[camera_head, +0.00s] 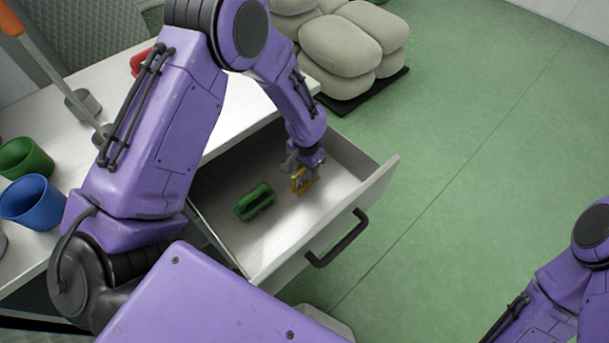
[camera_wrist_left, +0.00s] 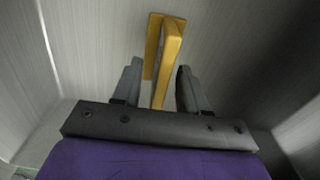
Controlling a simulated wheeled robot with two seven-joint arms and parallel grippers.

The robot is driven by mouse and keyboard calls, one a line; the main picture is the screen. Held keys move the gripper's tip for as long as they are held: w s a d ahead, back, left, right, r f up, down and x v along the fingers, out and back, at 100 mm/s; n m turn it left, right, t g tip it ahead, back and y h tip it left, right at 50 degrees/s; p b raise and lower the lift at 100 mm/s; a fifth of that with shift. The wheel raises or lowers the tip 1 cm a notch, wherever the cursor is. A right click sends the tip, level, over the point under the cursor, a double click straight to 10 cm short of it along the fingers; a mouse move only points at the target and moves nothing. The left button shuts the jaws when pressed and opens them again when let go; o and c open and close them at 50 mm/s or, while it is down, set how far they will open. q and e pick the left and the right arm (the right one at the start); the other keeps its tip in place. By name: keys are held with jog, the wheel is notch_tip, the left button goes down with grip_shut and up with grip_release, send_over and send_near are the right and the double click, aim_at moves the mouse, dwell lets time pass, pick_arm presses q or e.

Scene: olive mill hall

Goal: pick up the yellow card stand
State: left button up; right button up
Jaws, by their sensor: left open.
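The yellow card stand (camera_head: 300,181) stands in the open drawer, toward its right end in the head view. It also shows in the left wrist view (camera_wrist_left: 170,45), with a flat base and an upright yellow part. My left gripper (camera_head: 297,168) reaches down into the drawer right at the card stand. In the left wrist view its two grey fingers (camera_wrist_left: 158,85) are open, one on each side of the upright part, with gaps visible. My right arm shows at the lower right of the head view, but its gripper is out of frame.
A green object (camera_head: 255,202) lies in the drawer left of the card stand. The drawer front (camera_head: 375,190) has a dark handle (camera_head: 338,240). Blue (camera_head: 32,202) and green (camera_head: 24,158) cups stand on the white worktop. Stacked sacks (camera_head: 340,48) sit behind. The green floor at right is clear.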

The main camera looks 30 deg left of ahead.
pick_arm(q)
notch_tip(320, 180, down, 2)
jog(key=shift+f, duration=0.2)
grip_shut()
jog(key=shift+r, duration=0.1)
